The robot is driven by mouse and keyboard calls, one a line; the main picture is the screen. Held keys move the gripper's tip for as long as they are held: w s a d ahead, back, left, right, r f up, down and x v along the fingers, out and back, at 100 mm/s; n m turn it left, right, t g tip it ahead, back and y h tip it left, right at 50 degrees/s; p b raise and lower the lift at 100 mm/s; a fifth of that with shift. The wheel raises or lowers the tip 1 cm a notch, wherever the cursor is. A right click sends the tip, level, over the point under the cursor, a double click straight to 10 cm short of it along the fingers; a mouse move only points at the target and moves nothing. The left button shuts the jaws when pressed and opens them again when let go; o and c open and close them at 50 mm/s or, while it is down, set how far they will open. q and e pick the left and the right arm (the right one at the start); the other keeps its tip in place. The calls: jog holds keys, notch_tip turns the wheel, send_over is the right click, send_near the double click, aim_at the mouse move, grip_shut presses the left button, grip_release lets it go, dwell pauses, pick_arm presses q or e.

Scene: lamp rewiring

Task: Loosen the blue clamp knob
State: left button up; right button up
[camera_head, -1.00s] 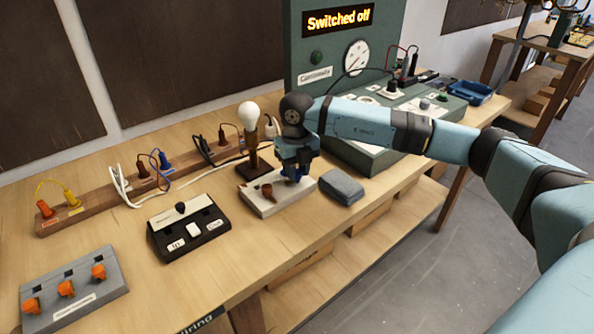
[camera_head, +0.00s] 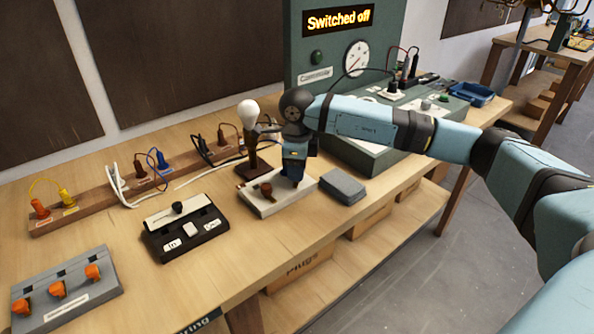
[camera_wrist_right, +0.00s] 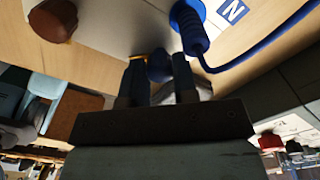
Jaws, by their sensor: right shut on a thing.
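The blue clamp knob (camera_wrist_right: 158,68) shows between my right fingers in the right wrist view. It belongs to a pale terminal block (camera_head: 255,206) with a brown knob (camera_head: 265,189) on its other side; the brown knob also shows in the right wrist view (camera_wrist_right: 53,19). My right gripper (camera_head: 292,178) points down over the block's right part and hides the blue knob in the head view. It is shut on the blue knob; the fingers (camera_wrist_right: 160,75) stand either side of it. A blue cable (camera_wrist_right: 192,30) enters the block near a label "N". My left gripper is not in view.
A lamp with a white bulb (camera_head: 247,111) stands close behind the gripper. A grey block (camera_head: 342,187) lies to the right. A black switch box (camera_head: 188,238) and a grey board with orange knobs (camera_head: 66,292) are to the left. The green tester (camera_head: 385,140) reads "Switched off".

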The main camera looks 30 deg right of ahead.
jog(key=n+b, duration=0.1)
jog(key=n, duration=0.3)
jog(key=shift+n, duration=1.1)
jog(key=shift+n+b, duration=0.45)
jog(key=shift+n, duration=0.55)
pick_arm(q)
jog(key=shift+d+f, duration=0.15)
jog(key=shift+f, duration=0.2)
pick_arm(e)
jog(key=shift+n, duration=0.5)
jog(key=shift+r, duration=0.1)
jog(key=o, duration=0.7)
jog(key=shift+c, duration=0.2)
